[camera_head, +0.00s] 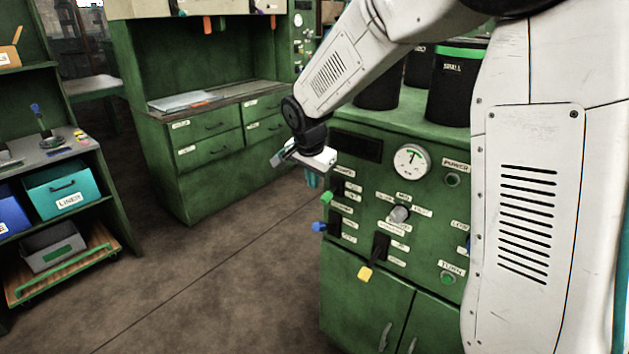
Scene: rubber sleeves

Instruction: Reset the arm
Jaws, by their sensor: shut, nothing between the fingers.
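My arm (345,65) reaches in from the upper right, with its white column at the right of the view. My gripper (283,158) is at the end of the arm, left of the green control cabinet's top corner. It is small and seen from the side, shut and empty, over open floor in the picture. The green control cabinet (365,290) stands behind and below the arm. It carries a round gauge (411,161), a grey knob (399,213) and a yellow-ended lever (365,272).
Black bins stand on the cabinet top, one with a green rim (452,85) labelled "SMALL". A green drawer workbench (210,150) is at the back. Left shelves hold a teal "LINER" box (65,190), a blue box (12,216) and a grey box (52,248). The floor (200,270) between is clear.

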